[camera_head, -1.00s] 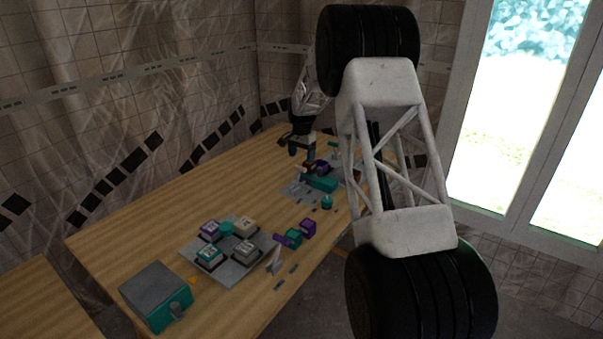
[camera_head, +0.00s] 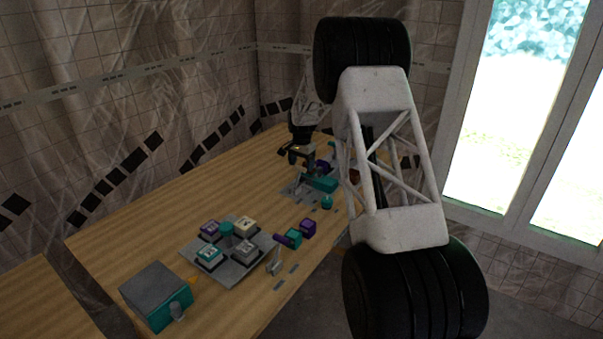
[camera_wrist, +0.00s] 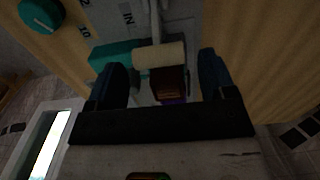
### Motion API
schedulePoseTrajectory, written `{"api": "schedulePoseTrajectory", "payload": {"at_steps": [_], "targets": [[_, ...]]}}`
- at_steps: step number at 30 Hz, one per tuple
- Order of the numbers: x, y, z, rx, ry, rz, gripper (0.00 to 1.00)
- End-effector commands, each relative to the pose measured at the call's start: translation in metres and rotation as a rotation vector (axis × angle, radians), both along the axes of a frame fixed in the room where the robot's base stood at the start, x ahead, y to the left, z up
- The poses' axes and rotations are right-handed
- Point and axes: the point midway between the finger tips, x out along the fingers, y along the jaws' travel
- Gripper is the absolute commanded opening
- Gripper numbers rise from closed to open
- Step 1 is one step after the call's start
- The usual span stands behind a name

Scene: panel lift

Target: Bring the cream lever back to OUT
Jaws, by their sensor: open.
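The cream lever (camera_wrist: 158,55) shows in the wrist view as a cream cylindrical grip on a pale metal arm. An "IN" label is printed on the grey panel (camera_wrist: 104,17) to the left of that arm. My gripper (camera_wrist: 161,62) is open, with one dark finger on each side of the cream grip. Gaps show between the grip and both fingers; their difference in depth is hard to judge. In the head view my gripper (camera_head: 297,158) is above the far panel; I cannot make out the cream lever there.
A teal block (camera_wrist: 108,55) lies left of the grip, and a dark red block (camera_wrist: 168,84) is just below it in the wrist view. A teal knob (camera_wrist: 40,14) is at upper left. A nearer button panel (camera_head: 240,266) and a grey-teal box (camera_head: 155,290) stand on the wooden table (camera_head: 180,210).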

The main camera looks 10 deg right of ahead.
Motion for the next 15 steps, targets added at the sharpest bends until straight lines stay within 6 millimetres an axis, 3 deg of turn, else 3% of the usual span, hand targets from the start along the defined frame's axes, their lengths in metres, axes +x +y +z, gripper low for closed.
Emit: {"api": "schedulePoseTrajectory", "payload": {"at_steps": [6,15], "targets": [[0.0,0.0,-0.027,0.0,0.001,0.0,0.77],[0.0,0.0,-0.041,0.001,-0.001,0.0,0.77]]}}
